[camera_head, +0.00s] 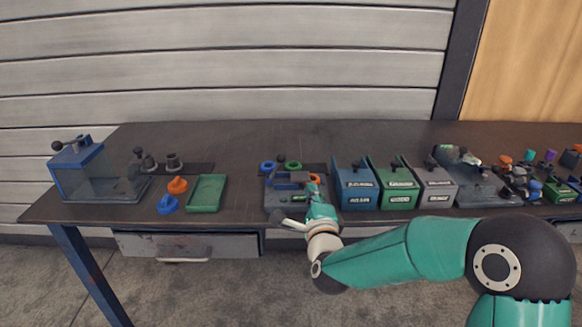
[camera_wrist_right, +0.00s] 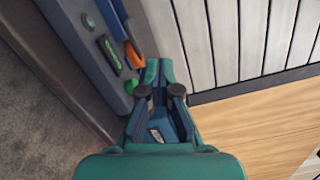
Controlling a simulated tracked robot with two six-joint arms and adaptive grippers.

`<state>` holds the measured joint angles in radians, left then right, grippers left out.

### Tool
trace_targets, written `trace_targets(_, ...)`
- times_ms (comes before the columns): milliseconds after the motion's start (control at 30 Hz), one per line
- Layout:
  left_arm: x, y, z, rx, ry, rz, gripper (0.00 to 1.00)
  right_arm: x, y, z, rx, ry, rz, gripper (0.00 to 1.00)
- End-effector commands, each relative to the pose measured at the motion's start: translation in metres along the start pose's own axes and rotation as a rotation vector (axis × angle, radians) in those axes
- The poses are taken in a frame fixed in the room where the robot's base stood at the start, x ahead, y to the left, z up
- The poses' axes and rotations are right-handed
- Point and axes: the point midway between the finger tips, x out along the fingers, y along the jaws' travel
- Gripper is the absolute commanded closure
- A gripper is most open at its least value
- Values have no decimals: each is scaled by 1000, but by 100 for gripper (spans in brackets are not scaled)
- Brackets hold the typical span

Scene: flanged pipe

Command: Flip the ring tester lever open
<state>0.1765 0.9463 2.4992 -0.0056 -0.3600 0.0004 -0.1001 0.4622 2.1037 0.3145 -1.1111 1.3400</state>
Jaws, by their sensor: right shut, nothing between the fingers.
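A grey-blue tester block (camera_head: 283,199) with blue and orange parts on top sits near the front edge of the bench, at the middle of the head view. It also shows at the upper left of the right wrist view (camera_wrist_right: 78,42), with a blue bar (camera_wrist_right: 112,18), an orange piece (camera_wrist_right: 133,56) and a small green tip (camera_wrist_right: 131,86). I cannot tell for sure which part is the lever. My right gripper (camera_head: 314,192) is over the right end of the tester and hides part of it. It is shut and empty, beside the orange piece. My left gripper is out of view.
Blue (camera_head: 355,186), green (camera_head: 394,187) and grey (camera_head: 436,188) bins stand right of the tester. A green tray (camera_head: 207,193) and a clear-walled blue box (camera_head: 100,172) are on the left. A panelled wall (camera_head: 230,80) is behind. The bench between tray and tester is free.

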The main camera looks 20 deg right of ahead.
Motion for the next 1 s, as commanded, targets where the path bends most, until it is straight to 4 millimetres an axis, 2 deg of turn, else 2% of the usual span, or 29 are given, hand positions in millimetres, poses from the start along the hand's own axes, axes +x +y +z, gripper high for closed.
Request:
trace_targets(500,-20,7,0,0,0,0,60,93,0,0,-1,1,2,100)
trace_targets(600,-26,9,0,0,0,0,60,95,0,20,-1,-5,3,100)
trace_targets(700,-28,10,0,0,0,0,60,98,0,31,-1,-4,2,100)
trace_targets(1000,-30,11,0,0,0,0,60,100,1,40,-2,-2,2,100)
